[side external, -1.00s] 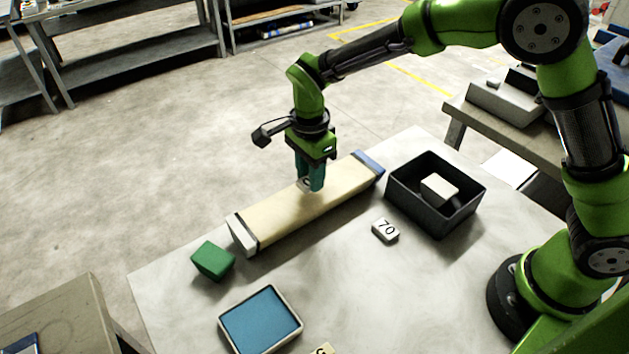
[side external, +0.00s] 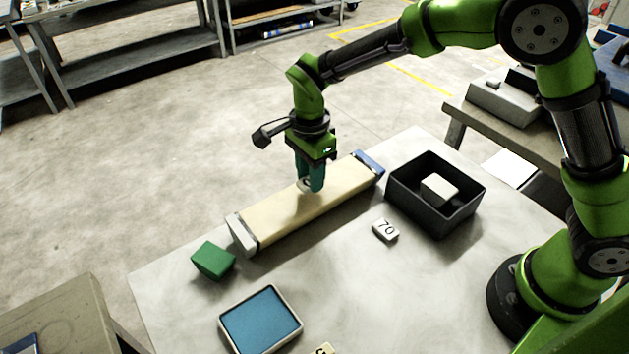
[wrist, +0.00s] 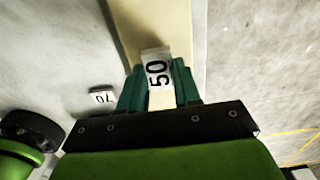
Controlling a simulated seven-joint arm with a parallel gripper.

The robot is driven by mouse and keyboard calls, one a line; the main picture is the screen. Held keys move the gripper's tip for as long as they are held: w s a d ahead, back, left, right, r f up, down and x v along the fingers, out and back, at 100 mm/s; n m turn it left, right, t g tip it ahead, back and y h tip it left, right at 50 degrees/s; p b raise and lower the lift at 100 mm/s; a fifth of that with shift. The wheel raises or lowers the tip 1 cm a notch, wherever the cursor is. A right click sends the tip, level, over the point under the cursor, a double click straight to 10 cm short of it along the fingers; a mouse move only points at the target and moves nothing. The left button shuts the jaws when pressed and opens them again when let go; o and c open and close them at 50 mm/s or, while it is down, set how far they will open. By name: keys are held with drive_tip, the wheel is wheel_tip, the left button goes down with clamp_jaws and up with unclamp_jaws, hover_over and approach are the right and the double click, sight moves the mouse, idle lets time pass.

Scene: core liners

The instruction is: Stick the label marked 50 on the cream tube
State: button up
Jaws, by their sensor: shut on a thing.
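The cream tube (side external: 283,212) lies on the table, with a white cap at its near left end and a blue cap at its far right end. My gripper (side external: 311,187) is over the middle of the tube, pointing down. In the wrist view my gripper (wrist: 160,85) is shut on the white label marked 50 (wrist: 157,72), which lies between the teal fingers with the tube behind it. The label is at or just above the tube's top; I cannot tell if it touches. In the side view the fingers mostly hide it.
A white label marked 70 (side external: 385,230) lies on the table. A black bin (side external: 446,220) holding a white block (side external: 438,188) stands at right. A green block (side external: 213,260) and a blue-topped tray (side external: 298,327) are at left front. A cream piece marked partly shows at the bottom edge.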

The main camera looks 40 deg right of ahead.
drive_tip(key=shift+f, duration=1.15)
idle(0.4)
drive_tip(key=o, duration=1.5)
drive_tip(key=shift+r, duration=0.1)
drive_tip(key=shift+r, duration=3.45)
